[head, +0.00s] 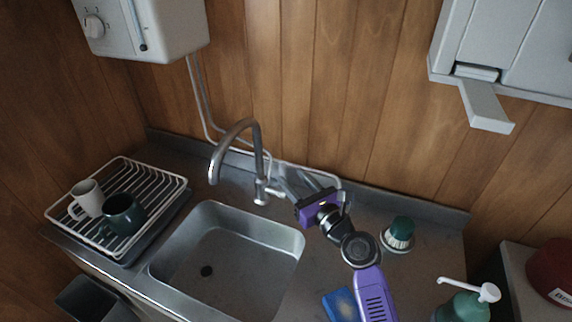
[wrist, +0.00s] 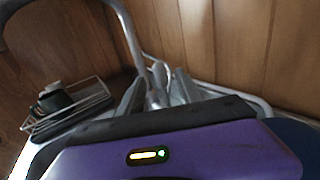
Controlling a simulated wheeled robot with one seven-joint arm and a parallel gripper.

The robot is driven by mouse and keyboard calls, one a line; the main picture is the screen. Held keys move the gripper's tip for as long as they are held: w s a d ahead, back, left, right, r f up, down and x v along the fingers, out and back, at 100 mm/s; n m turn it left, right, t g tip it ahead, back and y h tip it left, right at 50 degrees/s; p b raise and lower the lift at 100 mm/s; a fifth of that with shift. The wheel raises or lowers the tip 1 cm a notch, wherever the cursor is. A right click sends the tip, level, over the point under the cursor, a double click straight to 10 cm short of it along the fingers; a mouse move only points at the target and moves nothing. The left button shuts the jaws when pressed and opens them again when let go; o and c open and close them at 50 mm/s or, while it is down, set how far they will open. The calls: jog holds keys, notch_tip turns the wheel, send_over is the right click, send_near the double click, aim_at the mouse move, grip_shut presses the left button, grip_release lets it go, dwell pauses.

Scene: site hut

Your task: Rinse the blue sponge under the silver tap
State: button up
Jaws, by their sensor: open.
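The silver tap (head: 256,150) stands behind the sink, its curved spout reaching over the basin. My gripper (head: 296,184) is open and empty at the right of the tap's base, close to its lever; I cannot tell whether it touches the lever. The blue sponge (head: 341,305) lies on the counter right of the sink, partly hidden by my purple arm. In the wrist view my gripper's fingers (wrist: 145,97) point toward the tap's lower part (wrist: 162,76), with the spout curving off to the upper left.
The sink basin (head: 291,240) looks empty. A white dish rack (head: 170,179) with a white mug (head: 87,197) and a dark mug (head: 124,214) stands left. A green-topped brush (head: 400,232) and a soap bottle (head: 462,308) are right. A water heater (head: 150,25) hangs upper left.

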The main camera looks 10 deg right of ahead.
aim_at(286, 171)
jog(key=x, duration=0.5)
jog(key=shift+w+a, duration=0.15)
jog(key=shift+w, duration=0.2)
jog(key=shift+c, duration=0.2)
grip_shut()
jog(key=shift+f, duration=0.1)
dwell(0.9)
